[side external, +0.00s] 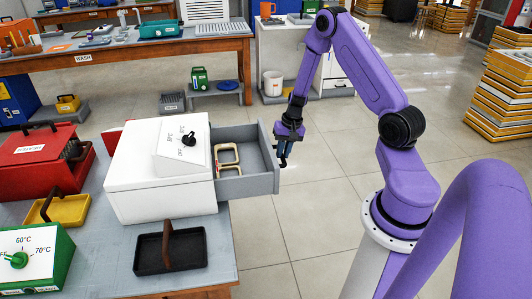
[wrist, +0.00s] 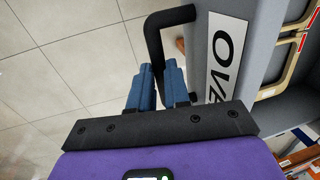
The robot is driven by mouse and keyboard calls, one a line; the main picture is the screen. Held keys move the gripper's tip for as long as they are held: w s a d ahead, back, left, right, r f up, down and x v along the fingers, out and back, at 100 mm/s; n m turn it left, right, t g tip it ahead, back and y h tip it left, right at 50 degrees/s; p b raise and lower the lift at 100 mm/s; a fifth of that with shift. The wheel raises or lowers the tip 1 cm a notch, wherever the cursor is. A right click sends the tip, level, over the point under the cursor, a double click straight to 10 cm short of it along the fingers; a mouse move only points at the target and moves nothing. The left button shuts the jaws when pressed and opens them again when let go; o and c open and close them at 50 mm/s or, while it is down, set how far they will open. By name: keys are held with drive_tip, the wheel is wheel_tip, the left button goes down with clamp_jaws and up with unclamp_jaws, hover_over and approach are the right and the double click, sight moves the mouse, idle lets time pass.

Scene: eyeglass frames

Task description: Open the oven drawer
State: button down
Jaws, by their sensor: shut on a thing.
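The white oven (side external: 140,190) stands on the blue-grey table, with a black knob (side external: 189,139) on its sloped panel. Its grey drawer (side external: 247,186) is pulled out to the right, and its inside shows. Pale eyeglass frames (side external: 228,152) lie in the drawer; parts of them also show at the right edge of the wrist view (wrist: 278,88). My gripper (side external: 284,160) is at the drawer's outer front. In the wrist view its blue fingers (wrist: 157,82) are closed around the black drawer handle (wrist: 152,38), beside a white label starting "OVE" (wrist: 226,60). The fingers hide part of the handle.
A black tray (side external: 170,252) with a brown handle sits in front of the oven. A green temperature box (side external: 38,262), a yellow tray (side external: 65,210) and a red box (side external: 40,165) stand to the left. Open floor lies right of the drawer.

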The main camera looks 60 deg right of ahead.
drive_tip(key=shift+s+d, duration=1.2)
drive_tip(key=c, duration=1.1)
unclamp_jaws()
drive_tip(key=shift+r, duration=0.1)
wheel_tip(320, 180, up, 17)
drive_tip(key=s+d, duration=0.2)
drive_tip(key=shift+s+d, duration=0.15)
drive_tip(key=shift+d, duration=0.05)
